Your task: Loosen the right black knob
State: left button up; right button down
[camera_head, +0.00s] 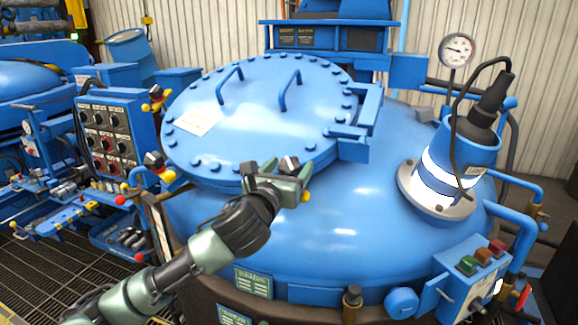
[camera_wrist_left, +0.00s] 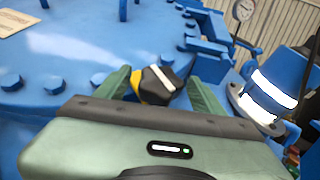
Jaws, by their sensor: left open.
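The right black knob (camera_head: 289,164) is at the front edge of the round blue lid (camera_head: 235,115). It is black with yellow at its base. My left gripper (camera_head: 287,172) is open at this knob, with its green fingers on either side. In the left wrist view the knob (camera_wrist_left: 160,82) shows between the two fingertips of the gripper (camera_wrist_left: 158,90). I cannot tell whether the fingers touch it. The gripper body hides its lower part. Two other black-and-yellow knobs, one upper (camera_head: 156,95) and one lower (camera_head: 157,162), are at the lid's left side. My right gripper is not in view.
Bolts ring the lid, and two blue handles (camera_head: 290,88) rise from it. A blue hinge bracket (camera_head: 358,125) is at its right. A motor unit (camera_head: 460,160) and pressure gauge (camera_head: 457,50) stand further right. A control panel (camera_head: 104,138) is at left.

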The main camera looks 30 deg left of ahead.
pick_arm(q)
jog(key=c, duration=1.4)
jog(key=shift+d+r+n+g+y+p, duration=0.1)
jog(key=shift+r+n+g+y+p, duration=0.15)
jog(key=shift+n+y+p, duration=0.75)
jog(key=n+g+y+p, duration=0.3)
jog(key=n+g+p, duration=0.1)
jog(key=p, duration=0.1)
jog(key=n+g+y+p, duration=0.4)
jog(key=n+p, duration=0.1)
jog(key=shift+w+d, duration=0.2)
jog(key=n+g+y+p, duration=0.1)
jog(key=n+g, duration=0.1)
jog(key=n, duration=0.1)
jog(key=shift+f+g, duration=0.1)
jog(key=shift+g, duration=0.25)
jog(key=shift+n+g+p, duration=0.4)
jog(key=shift+n+g, duration=0.6)
jog(key=shift+g, duration=0.1)
jog(key=shift+f+g, duration=0.1)
jog(key=shift+g, duration=0.2)
jog(key=o, duration=1.4)
jog(key=shift+a, duration=0.1)
